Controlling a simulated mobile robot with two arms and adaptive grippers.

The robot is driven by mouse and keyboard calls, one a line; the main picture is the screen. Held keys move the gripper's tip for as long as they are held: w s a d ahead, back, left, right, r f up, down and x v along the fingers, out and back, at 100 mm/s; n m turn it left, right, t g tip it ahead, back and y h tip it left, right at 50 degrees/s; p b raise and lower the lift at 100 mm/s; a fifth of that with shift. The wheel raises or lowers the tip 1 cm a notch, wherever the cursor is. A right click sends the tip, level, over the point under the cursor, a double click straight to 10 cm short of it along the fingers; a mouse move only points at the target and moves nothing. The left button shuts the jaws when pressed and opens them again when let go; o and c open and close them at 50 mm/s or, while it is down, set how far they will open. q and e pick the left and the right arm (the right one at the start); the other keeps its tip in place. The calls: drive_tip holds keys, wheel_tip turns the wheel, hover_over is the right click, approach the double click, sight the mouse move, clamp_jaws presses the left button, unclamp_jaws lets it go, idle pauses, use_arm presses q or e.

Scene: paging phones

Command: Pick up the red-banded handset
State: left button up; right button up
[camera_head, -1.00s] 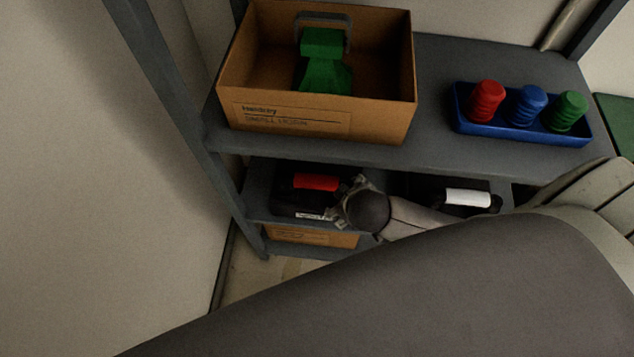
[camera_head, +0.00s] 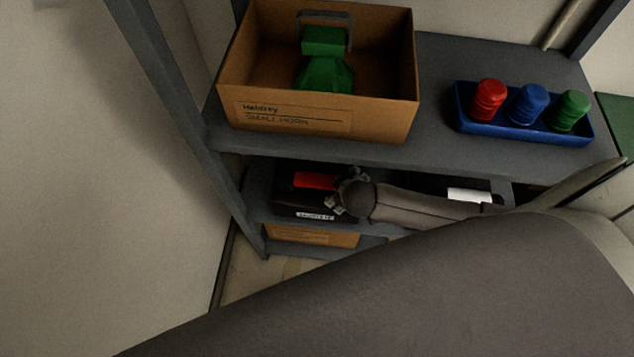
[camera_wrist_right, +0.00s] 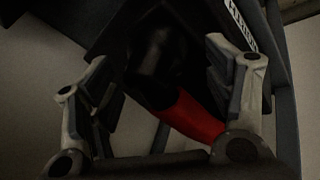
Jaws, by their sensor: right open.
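The red-banded handset (camera_head: 314,181) lies on a black phone base (camera_head: 291,202) on the middle shelf, under the upper shelf. Its red band (camera_wrist_right: 192,116) also shows in the right wrist view, between my right gripper's fingers. My right gripper (camera_head: 340,190) is at the handset's right end in the head view. Its two fingers (camera_wrist_right: 160,95) are open, one on each side of the handset; I cannot tell whether they touch it. My right wrist hides the handset's right end. My left gripper is not in view.
A white-banded handset (camera_head: 468,195) sits further right on the same shelf, partly behind my arm. Above, the upper shelf (camera_head: 440,145) holds a cardboard box (camera_head: 385,120) with a green horn (camera_head: 325,60) and a blue tray (camera_head: 480,128) of coloured pieces. A shelf post (camera_head: 165,85) stands at left.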

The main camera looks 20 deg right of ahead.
drive_tip(key=shift+w+d+f, duration=0.1)
drive_tip(key=shift+w+f, duration=0.1)
drive_tip(key=shift+f, duration=0.2)
drive_tip(key=shift+r, duration=0.1)
drive_tip(key=c, duration=1.2)
drive_tip(key=shift+c, duration=0.3)
drive_tip(key=shift+r, duration=0.1)
